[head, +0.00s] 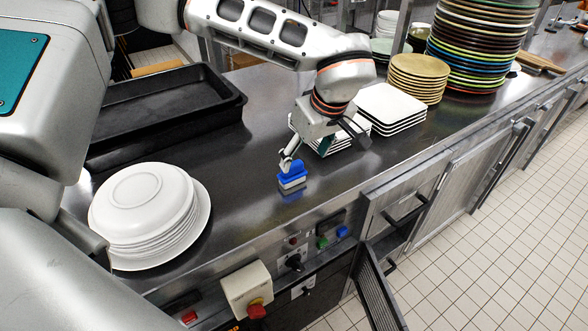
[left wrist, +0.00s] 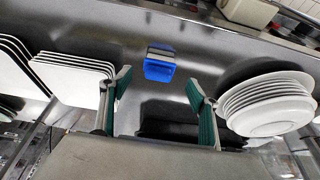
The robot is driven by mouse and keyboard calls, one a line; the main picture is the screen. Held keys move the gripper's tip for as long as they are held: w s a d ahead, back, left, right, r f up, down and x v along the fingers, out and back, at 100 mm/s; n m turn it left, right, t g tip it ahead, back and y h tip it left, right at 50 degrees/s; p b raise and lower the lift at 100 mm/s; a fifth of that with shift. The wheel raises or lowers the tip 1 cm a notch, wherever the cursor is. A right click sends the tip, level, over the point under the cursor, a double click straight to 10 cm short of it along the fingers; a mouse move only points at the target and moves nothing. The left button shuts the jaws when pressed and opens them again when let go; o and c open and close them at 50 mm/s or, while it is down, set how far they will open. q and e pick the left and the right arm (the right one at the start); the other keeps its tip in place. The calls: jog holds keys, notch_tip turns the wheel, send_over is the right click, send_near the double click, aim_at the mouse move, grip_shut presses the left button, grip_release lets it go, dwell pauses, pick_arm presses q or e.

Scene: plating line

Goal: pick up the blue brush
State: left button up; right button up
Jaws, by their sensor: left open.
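The blue brush (head: 292,176) sits on the dark metal counter (head: 235,215) near its front edge, with a pale lower part. In the left wrist view the brush (left wrist: 159,66) lies ahead of the fingertips, roughly centred between them. My left gripper (head: 304,157) is just behind and above the brush in the head view, one fingertip overlapping its top in the picture. In the left wrist view its two green-padded fingers (left wrist: 159,86) are spread apart with nothing between them. I cannot tell whether a finger touches the brush. My right gripper is in neither view.
White round plates (head: 145,200) are stacked to the left. Black trays (head: 165,110) lie behind. Square white plates (head: 392,108) stand close to the gripper, with tan plates (head: 418,77) and a tall multicoloured stack (head: 480,40) beyond. Counter between brush and round plates is clear.

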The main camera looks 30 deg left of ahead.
aim_at(293, 164)
pick_arm(q)
jog(key=shift+w+a+f, duration=0.5)
jog(key=shift+a+f, duration=0.2)
jog(key=shift+a, duration=0.2)
jog(key=shift+a+p+x, duration=0.2)
jog(key=shift+p+x, duration=0.05)
jog(key=shift+x, duration=1.1)
jog(key=shift+a+p+x, duration=0.15)
jog(key=shift+p+x, duration=0.1)
jog(key=shift+x, duration=1.15)
jog(key=shift+w+r, duration=0.2)
jog(key=c, duration=1.2)
